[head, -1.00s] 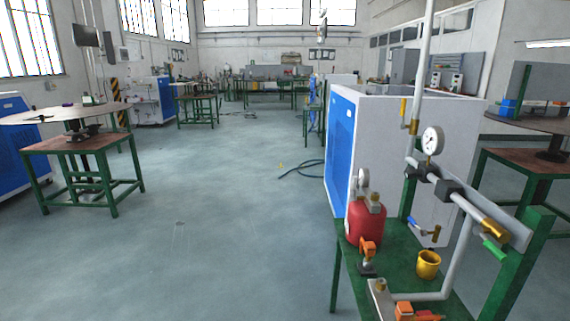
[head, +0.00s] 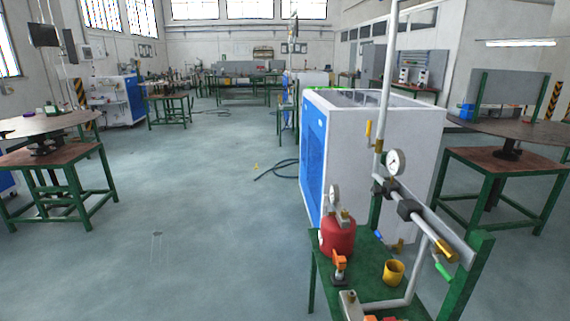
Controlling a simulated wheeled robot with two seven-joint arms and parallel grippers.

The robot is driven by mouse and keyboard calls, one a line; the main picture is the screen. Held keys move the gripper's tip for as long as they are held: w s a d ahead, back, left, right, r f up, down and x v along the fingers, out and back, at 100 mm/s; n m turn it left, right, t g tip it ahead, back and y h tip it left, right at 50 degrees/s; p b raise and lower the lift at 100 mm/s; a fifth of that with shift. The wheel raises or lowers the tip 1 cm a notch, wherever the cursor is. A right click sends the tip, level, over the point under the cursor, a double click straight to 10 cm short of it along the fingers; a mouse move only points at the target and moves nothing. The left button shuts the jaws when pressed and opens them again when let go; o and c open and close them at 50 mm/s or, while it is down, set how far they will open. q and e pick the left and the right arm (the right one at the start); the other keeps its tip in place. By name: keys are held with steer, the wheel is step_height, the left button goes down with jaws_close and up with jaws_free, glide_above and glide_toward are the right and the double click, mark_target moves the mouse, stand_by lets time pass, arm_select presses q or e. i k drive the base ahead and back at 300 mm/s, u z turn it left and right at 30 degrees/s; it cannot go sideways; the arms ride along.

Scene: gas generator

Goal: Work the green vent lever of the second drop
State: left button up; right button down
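A green lever (head: 443,271) hangs at the lower right end of the grey pipe, just below a brass fitting (head: 445,251). Another lever, yellow (head: 369,131), sits on the upright pipe (head: 386,90), and a blue lever (head: 379,236) shows lower, beside a brass tap (head: 398,246). A round gauge (head: 396,162) is mounted where the pipes meet. The picture does not label which drop is the second one. Neither of my grippers shows in the head view.
The green bench (head: 371,266) carries a red tank (head: 338,236) with a gauge, a yellow cup (head: 393,272) and an orange-handled valve (head: 339,262). A large white and blue cabinet (head: 400,140) stands behind it. Open floor (head: 190,210) lies to the left, with a dark hose (head: 277,170).

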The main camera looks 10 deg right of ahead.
mark_target(431, 252)
steer(key=z, duration=1.3)
steer(key=k, duration=0.5)
steer(key=z, duration=1.5)
steer(key=i, duration=0.85)
steer(key=u, duration=2.15)
